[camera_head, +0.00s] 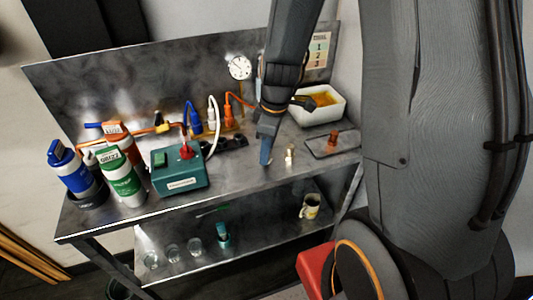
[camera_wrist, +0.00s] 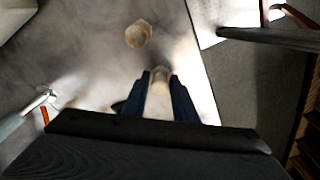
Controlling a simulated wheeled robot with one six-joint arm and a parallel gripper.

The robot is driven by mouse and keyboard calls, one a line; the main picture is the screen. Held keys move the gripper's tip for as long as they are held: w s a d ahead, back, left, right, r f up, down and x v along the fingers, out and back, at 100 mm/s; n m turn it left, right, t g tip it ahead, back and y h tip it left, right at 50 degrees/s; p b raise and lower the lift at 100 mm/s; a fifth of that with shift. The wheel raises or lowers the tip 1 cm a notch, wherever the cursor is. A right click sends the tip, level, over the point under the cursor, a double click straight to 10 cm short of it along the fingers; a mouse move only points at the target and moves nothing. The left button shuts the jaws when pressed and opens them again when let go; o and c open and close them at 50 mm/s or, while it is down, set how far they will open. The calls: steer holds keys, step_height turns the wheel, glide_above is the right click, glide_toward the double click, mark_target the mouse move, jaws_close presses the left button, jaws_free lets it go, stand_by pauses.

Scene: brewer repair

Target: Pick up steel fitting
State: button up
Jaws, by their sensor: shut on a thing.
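My gripper (camera_head: 266,155) reaches down to the metal bench top, near its front edge. In the wrist view its two blue fingers (camera_wrist: 164,95) are shut on a small pale metallic piece, the steel fitting (camera_wrist: 160,76), which stands between the tips. In the head view the fingers mostly hide this fitting. I cannot tell whether it still touches the bench. A separate brass-coloured fitting (camera_head: 290,153) stands upright just right of my gripper. It also shows in the wrist view as a hexagonal piece (camera_wrist: 138,34), apart from the fingers.
A teal box (camera_head: 180,178) and several canisters, including a green one (camera_head: 122,183), stand left. A lower shelf (camera_head: 265,233) holds glasses and a mug (camera_head: 309,207).

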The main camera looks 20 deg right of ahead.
step_height(320, 180, up, 9)
steer(key=shift+r+b, duration=0.1)
steer(key=shift+b, duration=0.55)
stand_by(0.7)
